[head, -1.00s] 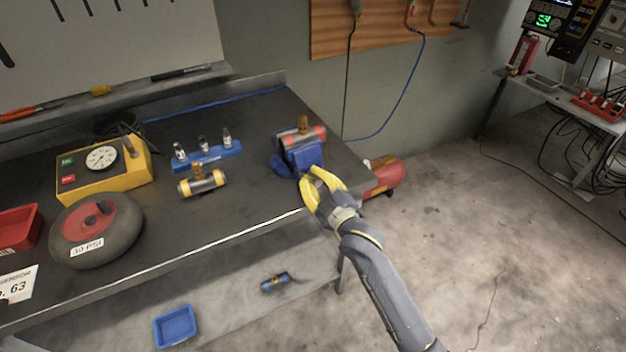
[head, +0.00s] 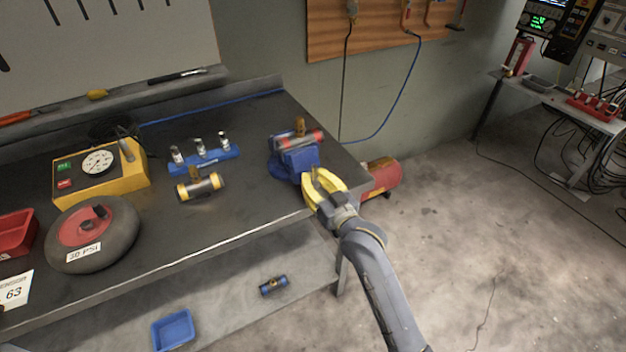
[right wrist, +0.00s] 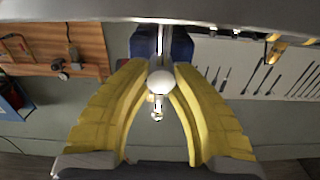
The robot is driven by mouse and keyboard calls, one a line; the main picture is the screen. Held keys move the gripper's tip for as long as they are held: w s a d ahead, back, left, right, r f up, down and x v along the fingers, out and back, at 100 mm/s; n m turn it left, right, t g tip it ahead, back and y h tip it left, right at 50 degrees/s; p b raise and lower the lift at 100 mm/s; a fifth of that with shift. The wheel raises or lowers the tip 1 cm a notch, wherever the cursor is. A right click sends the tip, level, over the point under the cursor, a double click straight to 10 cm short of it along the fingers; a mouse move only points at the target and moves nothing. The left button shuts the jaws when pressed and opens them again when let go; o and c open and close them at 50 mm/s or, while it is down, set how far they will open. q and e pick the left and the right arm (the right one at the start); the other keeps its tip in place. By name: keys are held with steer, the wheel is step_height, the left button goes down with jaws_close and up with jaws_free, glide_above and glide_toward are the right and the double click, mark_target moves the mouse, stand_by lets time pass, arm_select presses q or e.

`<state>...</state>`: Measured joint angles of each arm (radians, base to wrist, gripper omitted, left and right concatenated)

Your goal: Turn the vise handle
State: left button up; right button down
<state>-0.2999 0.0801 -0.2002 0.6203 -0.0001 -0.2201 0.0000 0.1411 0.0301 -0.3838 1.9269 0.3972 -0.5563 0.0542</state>
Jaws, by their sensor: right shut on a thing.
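The blue vise (head: 296,161) stands at the right end of the dark workbench, with a red cylinder with a brass fitting (head: 303,139) in its jaws. My right gripper (head: 314,181) is at the vise's near side, beyond the bench's front edge. In the right wrist view, its yellow fingers (right wrist: 160,76) are shut on the vise handle (right wrist: 159,80), a metal bar with a ball end between them. The blue vise body (right wrist: 180,44) shows behind the fingertips. The fingers hide much of the handle in the head view. My left gripper is not in view.
The bench (head: 235,215) holds a yellow-banded cylinder (head: 201,187), a blue rack (head: 204,161), a yellow gauge box (head: 100,185) and a wheel (head: 93,233). A red tank (head: 382,178) stands on the floor beyond the bench's right end. The floor to the right is open.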

steer(key=shift+r+m, duration=0.1)
steer(key=shift+m, duration=0.6)
steer(key=c, duration=1.3)
jaws_free()
steer(key=shift+c, duration=0.2)
steer(key=v, duration=1.2)
steer(key=shift+d, duration=0.1)
